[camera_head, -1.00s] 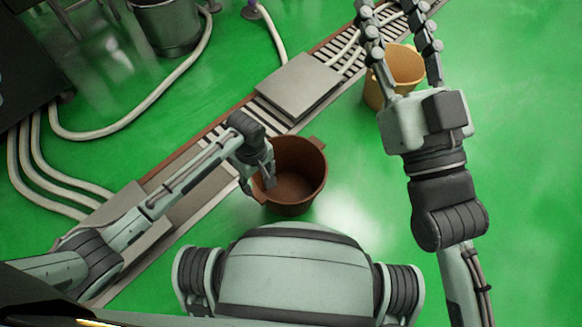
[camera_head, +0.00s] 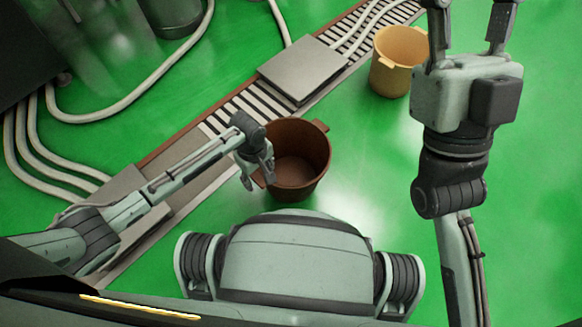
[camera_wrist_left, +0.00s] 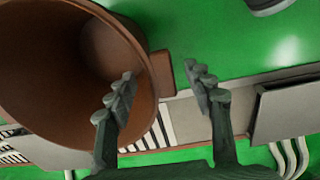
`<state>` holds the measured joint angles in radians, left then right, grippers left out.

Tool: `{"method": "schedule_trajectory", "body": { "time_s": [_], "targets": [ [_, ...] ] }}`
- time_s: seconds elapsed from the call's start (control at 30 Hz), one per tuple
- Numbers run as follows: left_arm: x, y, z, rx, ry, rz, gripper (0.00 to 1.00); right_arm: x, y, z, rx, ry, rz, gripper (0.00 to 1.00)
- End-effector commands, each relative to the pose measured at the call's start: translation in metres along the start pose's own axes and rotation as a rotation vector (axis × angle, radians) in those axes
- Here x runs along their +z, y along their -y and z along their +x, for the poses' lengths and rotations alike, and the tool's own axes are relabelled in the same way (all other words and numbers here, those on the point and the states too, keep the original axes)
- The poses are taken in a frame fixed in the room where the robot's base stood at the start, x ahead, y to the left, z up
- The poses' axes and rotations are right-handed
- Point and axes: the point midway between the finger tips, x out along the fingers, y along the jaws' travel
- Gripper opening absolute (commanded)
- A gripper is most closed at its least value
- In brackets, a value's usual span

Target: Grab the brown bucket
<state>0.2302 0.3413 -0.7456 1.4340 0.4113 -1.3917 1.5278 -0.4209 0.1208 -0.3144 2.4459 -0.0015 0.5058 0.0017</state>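The brown bucket (camera_head: 305,165) stands upright on the green floor beside the conveyor, its open top showing an empty inside. It also shows large at the left of the left wrist view (camera_wrist_left: 30,120). My left gripper (camera_head: 258,177) is at the bucket's left rim. In the left wrist view, its two fingers (camera_wrist_left: 162,75) are spread apart. The left finger overlaps the bucket's mouth and the right one is outside, with the brown side tab (camera_wrist_left: 163,73) seen between them. Contact cannot be told. My right gripper (camera_head: 470,15) is open and empty, fingertips cut off at the top.
A yellow bucket (camera_head: 396,68) stands beyond the brown one, near my right gripper. A slatted conveyor (camera_head: 245,115) with a grey plate (camera_head: 303,68) runs diagonally behind. Pale hoses (camera_head: 125,108) lie at the left. Floor between the buckets is clear.

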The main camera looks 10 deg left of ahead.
Motion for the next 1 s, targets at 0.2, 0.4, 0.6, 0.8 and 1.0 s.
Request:
{"method": "schedule_trajectory", "body": {
  "time_s": [0.2,0.4,0.6,0.8,1.0],
  "targets": [
    [0.0003,0.0000,-0.0001,0.000,0.000,0.000,0.23,0.0004,0.0000,-0.0001,0.000,0.002,0.000,0.40],
    [0.0003,0.0001,0.0000,0.000,0.001,0.000,0.00,0.0005,0.0000,-0.0001,0.000,0.002,0.000,0.40],
    [0.0004,0.0003,0.0001,-0.001,0.001,0.000,0.00,0.0006,0.0000,-0.0001,0.000,0.003,0.000,0.40],
    [0.0002,-0.0013,-0.0011,0.003,0.000,0.000,0.00,0.0006,0.0000,0.0000,0.000,0.003,0.000,0.40],
    [-0.0007,-0.0007,-0.0033,0.002,0.000,0.000,0.00,0.0036,0.0006,0.0016,0.000,0.027,0.002,0.40]
  ]
}}
